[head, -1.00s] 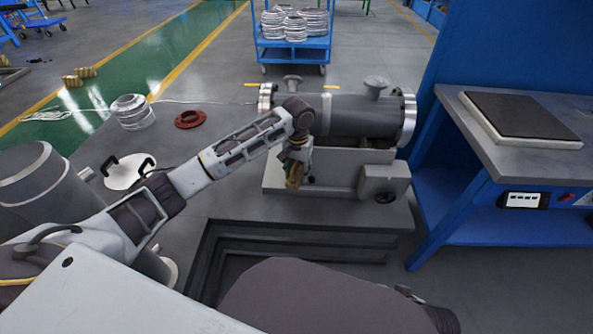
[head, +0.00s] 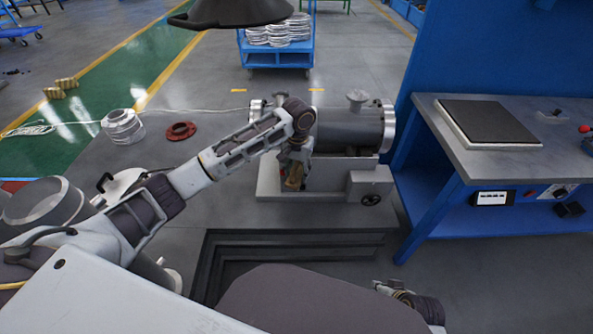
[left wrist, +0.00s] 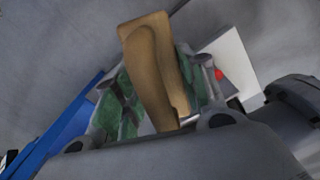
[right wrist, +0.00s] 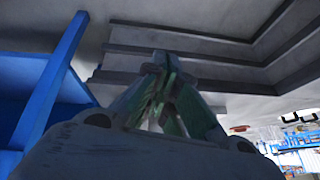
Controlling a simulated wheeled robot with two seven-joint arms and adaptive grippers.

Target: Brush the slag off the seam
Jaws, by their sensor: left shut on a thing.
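The grey flanged shell (head: 352,130) lies level on a pale stand (head: 268,184), with a bright flange (head: 388,128) at its right end. My left gripper (head: 293,170) is in front of the shell's left part and hides some of it. It is shut on a tan wooden brush handle (left wrist: 152,68), seen between the green finger pads in the left wrist view. The brush's bristles, the seam and any slag cannot be made out. My right gripper (right wrist: 162,68) has its fingers together with nothing visible between them; part of my right arm shows at the bottom right in the head view.
A blue workbench (head: 470,185) with a dark plate (head: 490,122) stands close on the right. A blue cart (head: 275,55) stands behind. A dark hood hangs at the top (head: 235,12).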

